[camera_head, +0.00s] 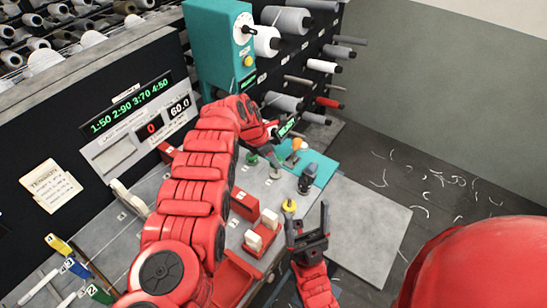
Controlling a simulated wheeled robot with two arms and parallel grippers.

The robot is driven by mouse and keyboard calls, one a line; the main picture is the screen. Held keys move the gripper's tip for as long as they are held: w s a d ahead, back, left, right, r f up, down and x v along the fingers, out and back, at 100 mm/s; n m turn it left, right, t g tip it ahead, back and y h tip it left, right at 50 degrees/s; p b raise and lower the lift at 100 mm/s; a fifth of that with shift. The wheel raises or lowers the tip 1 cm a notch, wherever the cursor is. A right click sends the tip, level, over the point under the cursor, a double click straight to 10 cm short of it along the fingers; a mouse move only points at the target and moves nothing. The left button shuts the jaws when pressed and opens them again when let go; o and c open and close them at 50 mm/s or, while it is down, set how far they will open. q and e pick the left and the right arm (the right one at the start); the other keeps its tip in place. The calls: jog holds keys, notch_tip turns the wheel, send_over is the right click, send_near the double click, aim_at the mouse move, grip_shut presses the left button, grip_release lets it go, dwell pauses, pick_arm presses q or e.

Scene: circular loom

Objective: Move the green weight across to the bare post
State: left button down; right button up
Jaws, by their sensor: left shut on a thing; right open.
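The green weight (252,159) shows low beside my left gripper (270,154), over the grey bench. My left gripper is shut on it, but the wrist and fingers hide most of the hold. I cannot tell how far the weight is off the bench. A pale post (276,172) on a round base stands just right of the green weight and looks bare. A yellow weight (289,206) sits nearer, close to the bench edge. My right gripper (308,222) is open and empty, below the yellow weight in the picture.
A dark cylinder (307,179) and an orange-topped item (296,144) stand at the teal mat (325,166). Red holders (244,203) with pale blocks lie left of the posts. A teal machine box (217,45) and spools are behind. Floor at right has scattered thread.

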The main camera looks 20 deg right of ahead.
pick_arm(q)
jog(key=shift+f+b, duration=0.95)
jog(key=shift+c, duration=1.8)
grip_release()
jog(key=shift+r, duration=0.1)
jog(key=shift+w+a+r, duration=0.1)
jog(key=shift+a+r, duration=0.15)
jog(key=shift+r, duration=0.2)
jog(key=p+v, duration=0.2)
jog(key=v, duration=1.4)
jog(key=shift+r, duration=0.2)
jog(key=shift+a, duration=0.1)
